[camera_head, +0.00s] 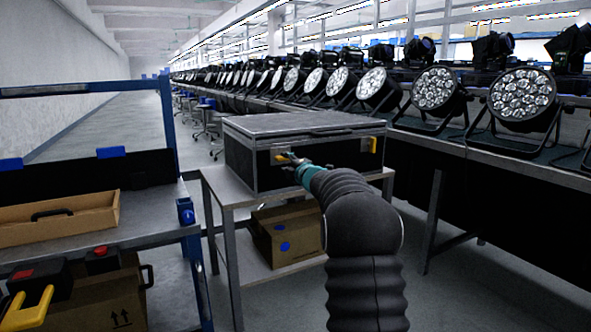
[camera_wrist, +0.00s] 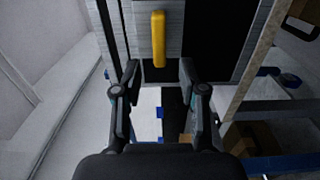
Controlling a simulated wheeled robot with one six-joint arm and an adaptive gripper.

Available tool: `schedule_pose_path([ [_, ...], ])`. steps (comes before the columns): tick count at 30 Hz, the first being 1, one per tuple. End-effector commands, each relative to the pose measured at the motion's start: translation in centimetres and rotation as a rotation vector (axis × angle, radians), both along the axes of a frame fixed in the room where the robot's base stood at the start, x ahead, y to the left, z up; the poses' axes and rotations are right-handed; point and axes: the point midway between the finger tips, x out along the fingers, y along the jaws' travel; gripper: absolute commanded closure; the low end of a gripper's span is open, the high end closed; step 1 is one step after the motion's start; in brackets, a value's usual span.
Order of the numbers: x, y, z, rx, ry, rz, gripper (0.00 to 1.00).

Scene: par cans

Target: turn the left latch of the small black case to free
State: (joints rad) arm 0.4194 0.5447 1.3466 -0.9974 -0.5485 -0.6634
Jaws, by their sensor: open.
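The small black case (camera_head: 240,165) has a grey lid and metal edges and stands on a grey table. Its left latch is yellow and mostly hidden behind my gripper (camera_head: 288,158) in the head view. In the wrist view the latch (camera_wrist: 158,38) is a long yellow bar standing upright in the picture. My gripper (camera_wrist: 159,72) is open, one finger on each side of the line of the latch, with the tips near its lower end. I cannot tell whether they touch it. The right latch (camera_head: 373,145) is yellow and shows right of my arm.
The case's table (camera_head: 228,198) carries a cardboard box (camera_head: 265,240) on its lower shelf. A blue-framed rack (camera_head: 150,220) with a cardboard tray (camera_head: 60,220) stands at left. A long bench with several par cans (camera_head: 437,90) runs along the right. Floor is clear between.

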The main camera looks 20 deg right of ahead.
Motion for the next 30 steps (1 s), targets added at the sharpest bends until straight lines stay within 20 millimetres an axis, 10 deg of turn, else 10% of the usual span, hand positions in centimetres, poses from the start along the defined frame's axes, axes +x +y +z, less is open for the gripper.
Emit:
schedule_pose_path([
  [12,-5.7,-0.2,0.0,-0.001,0.000,0.000,0.58],
  [30,-6.1,-0.2,-0.1,0.001,0.001,0.000,0.58],
])
